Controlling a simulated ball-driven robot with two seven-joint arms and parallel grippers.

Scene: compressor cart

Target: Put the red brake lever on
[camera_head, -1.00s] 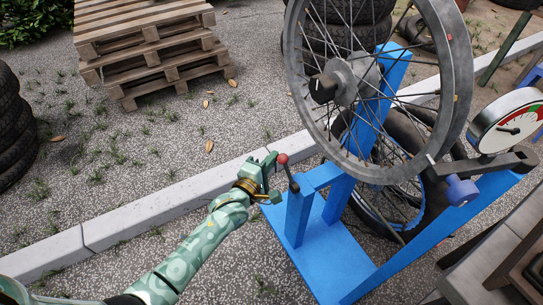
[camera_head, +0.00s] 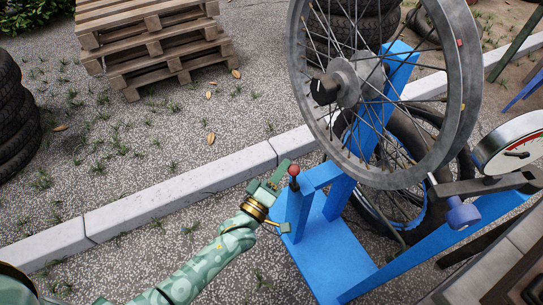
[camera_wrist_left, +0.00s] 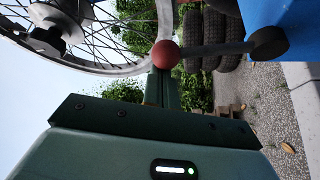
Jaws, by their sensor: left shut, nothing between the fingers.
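The brake lever is a short dark rod (camera_wrist_left: 215,49) with a red ball knob (camera_head: 294,170) on its end. It is mounted on a short blue post (camera_head: 298,212) of the wheel stand and appears close to upright in the head view. In the left wrist view the red knob (camera_wrist_left: 165,54) lies at the tips of my fingers and the dark pivot (camera_wrist_left: 268,42) is at the right. My left gripper (camera_head: 283,172) is shut and empty, just left of the knob, against it or very close. My right gripper is not in view.
A large spoked grey wheel (camera_head: 459,115) hangs on the blue stand, right of the lever. A round dial gauge (camera_head: 503,138) and a purple-blue weight (camera_head: 463,214) are further right. Tyres and wooden pallets (camera_head: 150,42) stand behind.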

